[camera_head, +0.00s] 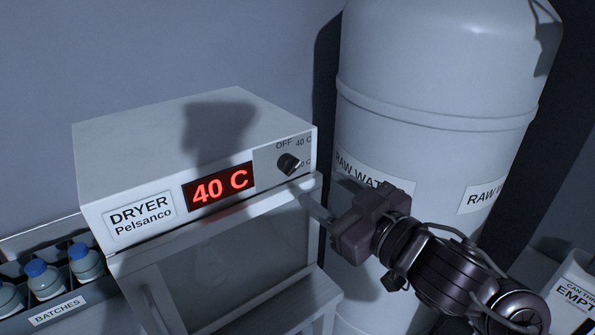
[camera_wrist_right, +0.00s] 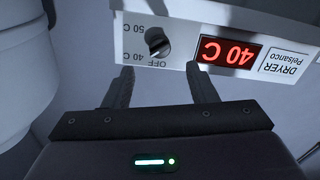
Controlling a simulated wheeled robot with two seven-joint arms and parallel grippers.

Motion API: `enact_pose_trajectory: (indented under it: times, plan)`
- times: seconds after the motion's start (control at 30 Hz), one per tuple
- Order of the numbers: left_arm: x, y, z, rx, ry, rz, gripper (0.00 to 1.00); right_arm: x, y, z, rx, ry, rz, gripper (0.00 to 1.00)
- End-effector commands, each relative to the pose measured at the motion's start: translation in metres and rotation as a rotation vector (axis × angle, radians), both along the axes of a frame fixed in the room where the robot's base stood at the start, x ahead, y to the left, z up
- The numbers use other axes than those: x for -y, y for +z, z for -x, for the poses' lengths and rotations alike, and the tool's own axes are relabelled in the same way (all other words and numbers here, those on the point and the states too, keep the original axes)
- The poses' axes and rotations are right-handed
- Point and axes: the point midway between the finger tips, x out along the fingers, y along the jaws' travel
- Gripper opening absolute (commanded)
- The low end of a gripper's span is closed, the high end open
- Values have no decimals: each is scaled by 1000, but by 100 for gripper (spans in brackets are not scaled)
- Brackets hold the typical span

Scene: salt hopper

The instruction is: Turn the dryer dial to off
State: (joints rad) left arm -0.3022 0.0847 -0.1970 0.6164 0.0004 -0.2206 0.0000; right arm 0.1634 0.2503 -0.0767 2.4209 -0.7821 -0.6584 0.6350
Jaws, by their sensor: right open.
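The dryer dial (camera_head: 289,164) is a small dark knob on the dryer's white front panel, right of the red display (camera_head: 219,188) reading 40 C. The dial shows upside down in the right wrist view (camera_wrist_right: 157,42). My right gripper (camera_head: 320,188) is open and empty, in front of and below the dial, apart from it. In the right wrist view its fingertips (camera_wrist_right: 160,70) straddle the dial's line. My left gripper is out of view.
The dryer (camera_head: 180,126) is a white box with a lower door. A large raw water tank (camera_head: 430,85) stands close behind my right gripper. A batches rack (camera_head: 57,310) with blue-capped bottles is at lower left. A bin marked EMPTY (camera_head: 575,295) is at lower right.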

Motion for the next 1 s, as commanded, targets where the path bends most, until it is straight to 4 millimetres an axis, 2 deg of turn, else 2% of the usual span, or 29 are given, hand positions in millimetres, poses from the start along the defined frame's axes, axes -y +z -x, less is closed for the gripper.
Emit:
enact_pose_trajectory:
  times: [0.07, 0.5, 0.87, 1.0]
  plan:
    - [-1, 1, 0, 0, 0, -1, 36, -6, 5, -3, 11, 12, -2, 52]
    - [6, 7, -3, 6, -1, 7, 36, -44, 4, -53, 8, 11, -1, 52]
    - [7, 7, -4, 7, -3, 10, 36, -48, 3, -58, 9, 10, 0, 52]
    - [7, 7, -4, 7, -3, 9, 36, -48, 3, -58, 8, 10, 1, 35]
